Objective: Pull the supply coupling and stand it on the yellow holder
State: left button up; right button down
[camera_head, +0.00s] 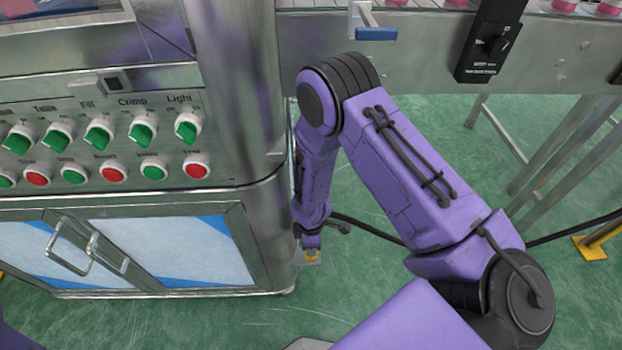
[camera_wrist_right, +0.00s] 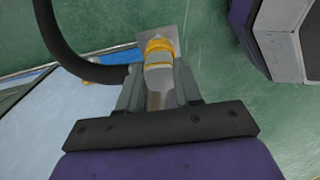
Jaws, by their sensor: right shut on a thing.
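My right gripper (camera_head: 312,240) reaches down beside the cabinet's right corner, close to the floor. In the right wrist view my right gripper (camera_wrist_right: 158,88) is shut on the supply coupling (camera_wrist_right: 158,100), a metallic piece between the fingers with the black hose running to it from the left. Just beyond the fingertips is the yellow holder (camera_wrist_right: 160,44), on a grey plate. It also shows small below the gripper in the head view (camera_head: 312,254). The coupling lines up with the holder, but I cannot tell whether they touch. My left gripper is out of view.
The steel cabinet (camera_head: 150,245) with handles stands close on the left, under a panel of green and red knobs (camera_head: 100,150). A black hose (camera_head: 370,228) crosses behind my right arm. Conveyor legs (camera_head: 560,150) stand at the right. Green floor is open between.

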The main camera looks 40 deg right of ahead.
dwell(0.4)
dwell(0.5)
jog(key=c, duration=0.7)
grip_release()
jog(key=shift+f, duration=0.1)
notch_tip(320, 180, up, 11)
jog(key=p, duration=0.3)
jog(key=shift+f+p, duration=0.2)
jog(key=shift+p, duration=0.1)
